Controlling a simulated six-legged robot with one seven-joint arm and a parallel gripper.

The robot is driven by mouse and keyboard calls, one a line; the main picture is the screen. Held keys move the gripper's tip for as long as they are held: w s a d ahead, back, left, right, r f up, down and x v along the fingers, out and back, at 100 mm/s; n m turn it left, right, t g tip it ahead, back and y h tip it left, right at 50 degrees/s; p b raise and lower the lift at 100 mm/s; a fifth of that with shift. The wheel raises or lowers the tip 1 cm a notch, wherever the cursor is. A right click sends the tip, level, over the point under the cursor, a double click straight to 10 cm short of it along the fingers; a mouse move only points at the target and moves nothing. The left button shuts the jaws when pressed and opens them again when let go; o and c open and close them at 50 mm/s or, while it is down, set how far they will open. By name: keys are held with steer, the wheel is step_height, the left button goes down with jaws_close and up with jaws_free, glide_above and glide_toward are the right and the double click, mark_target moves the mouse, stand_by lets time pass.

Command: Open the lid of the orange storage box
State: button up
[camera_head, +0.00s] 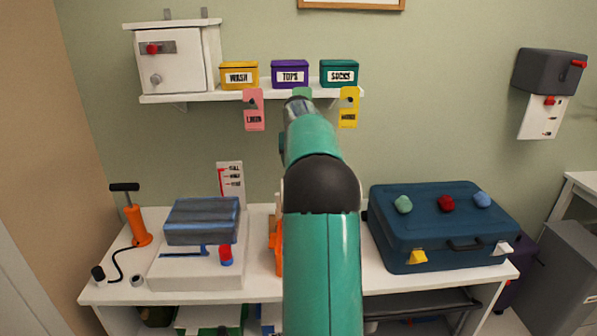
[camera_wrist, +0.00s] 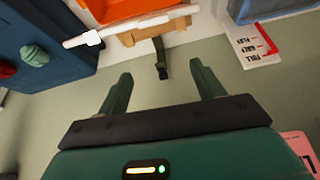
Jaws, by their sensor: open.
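The orange storage box (camera_head: 274,246) is mostly hidden behind my teal arm in the head view; only a strip shows left of the arm on the white tabletop. In the wrist view an orange surface of it (camera_wrist: 113,8) shows at the top edge, with a white bar and a tan strip beside it. A dark strap-like piece (camera_wrist: 160,58) hangs from there. I cannot tell how the lid stands. My gripper (camera_wrist: 161,74) is open and empty, its two fingers apart, pointing toward the strap without visibly touching it. In the head view its fingers are hidden.
A blue suitcase (camera_head: 440,245) with knobs lies right of my arm. A grey-blue case on a white base (camera_head: 170,270) and an orange pump (camera_head: 137,225) stand left. Above, a shelf (camera_head: 210,97) holds labelled boxes, with hanging tags (camera_head: 254,112) below.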

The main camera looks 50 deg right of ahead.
steer(key=v, duration=0.5)
steer(key=shift+f, duration=0.1)
